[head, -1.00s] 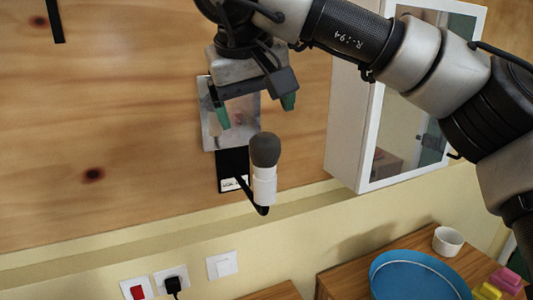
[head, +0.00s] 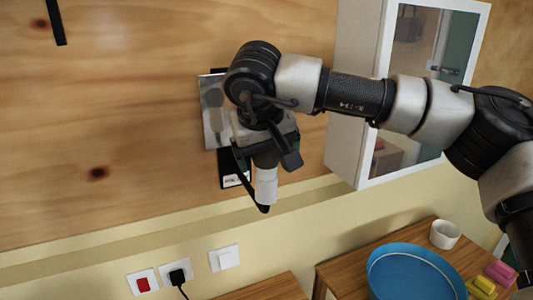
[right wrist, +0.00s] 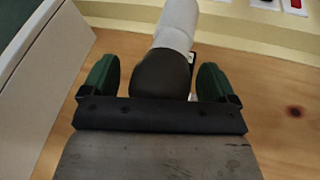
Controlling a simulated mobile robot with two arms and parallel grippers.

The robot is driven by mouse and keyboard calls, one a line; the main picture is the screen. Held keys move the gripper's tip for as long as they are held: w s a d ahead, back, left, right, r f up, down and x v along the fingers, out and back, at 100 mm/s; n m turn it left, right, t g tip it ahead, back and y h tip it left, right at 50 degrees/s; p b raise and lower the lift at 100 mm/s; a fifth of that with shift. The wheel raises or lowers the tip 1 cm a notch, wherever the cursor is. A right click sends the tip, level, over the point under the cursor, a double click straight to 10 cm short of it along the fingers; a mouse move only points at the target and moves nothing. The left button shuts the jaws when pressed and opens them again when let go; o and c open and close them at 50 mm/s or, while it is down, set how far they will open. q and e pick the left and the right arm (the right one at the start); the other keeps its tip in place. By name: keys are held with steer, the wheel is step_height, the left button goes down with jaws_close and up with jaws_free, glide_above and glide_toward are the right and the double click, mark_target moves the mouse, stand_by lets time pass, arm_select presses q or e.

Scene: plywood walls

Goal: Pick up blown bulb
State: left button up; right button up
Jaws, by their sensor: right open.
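The blown bulb (right wrist: 162,75) is dark grey and rounded. It sits on a white cylindrical lamp holder (head: 265,187), which also shows in the right wrist view (right wrist: 177,25). My right gripper (right wrist: 157,80) is open, with one green finger on each side of the bulb. My left gripper is not in view.
A shiny metal plate (head: 212,115) is on the plywood wall behind the gripper. A white cabinet (head: 350,95) with a glass door hangs close on the right. Below are wall sockets, a blue tray (head: 415,275) and a white cup (head: 445,234) on a wooden surface.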

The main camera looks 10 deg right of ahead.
steer(key=shift+s+a+r, duration=0.1)
steer(key=shift+c, duration=1.4)
steer(key=c, duration=0.7)
steer(key=shift+r, duration=0.1)
steer(key=shift+c, duration=0.2)
